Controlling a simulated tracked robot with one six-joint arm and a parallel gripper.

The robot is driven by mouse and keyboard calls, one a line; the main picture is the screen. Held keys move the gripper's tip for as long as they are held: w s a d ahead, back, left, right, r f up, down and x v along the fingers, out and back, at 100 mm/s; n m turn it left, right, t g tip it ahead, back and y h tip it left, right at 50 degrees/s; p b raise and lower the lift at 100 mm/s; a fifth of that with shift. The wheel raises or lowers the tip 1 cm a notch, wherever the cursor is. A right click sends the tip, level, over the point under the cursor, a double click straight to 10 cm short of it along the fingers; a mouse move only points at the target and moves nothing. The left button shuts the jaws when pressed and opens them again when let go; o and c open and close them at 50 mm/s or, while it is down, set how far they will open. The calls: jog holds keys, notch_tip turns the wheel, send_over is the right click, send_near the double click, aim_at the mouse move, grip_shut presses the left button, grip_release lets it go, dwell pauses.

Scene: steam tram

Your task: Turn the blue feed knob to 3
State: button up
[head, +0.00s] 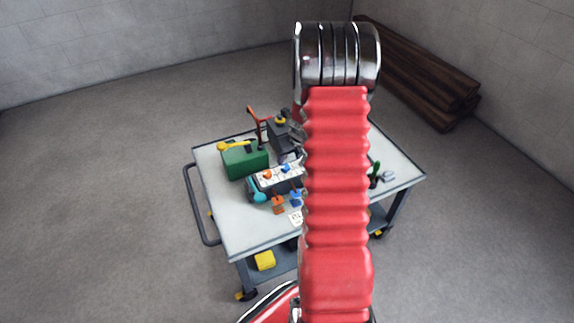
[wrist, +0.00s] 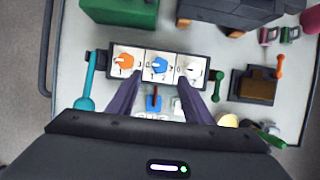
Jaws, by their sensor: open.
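The blue feed knob (wrist: 160,66) is the middle one of three knobs on a panel with white dials (wrist: 143,52) in the wrist view. It also shows in the head view (head: 286,168). Its markings are too small to read. An orange knob (wrist: 125,61) sits to its left and a white knob (wrist: 192,71) to its right. My gripper (wrist: 161,78) is open and empty. Its two dark fingers point toward the panel, one on each side of the blue knob in the picture. I cannot tell how far above the panel they are. My red arm hides part of the table in the head view.
A green box (head: 243,160) stands behind the panel on the cart (head: 245,232). A teal lever (wrist: 89,92) is left of the panel, and a blue lever (wrist: 154,101) is in front. A brown block in a dark holder (wrist: 254,84) stands at the right.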

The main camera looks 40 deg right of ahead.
aim_at(286, 166)
jog(key=shift+x, duration=4.1)
jog(key=c, duration=1.1)
jog(key=shift+o, duration=0.2)
jog(key=shift+d, duration=0.25)
jog(key=shift+a, duration=0.1)
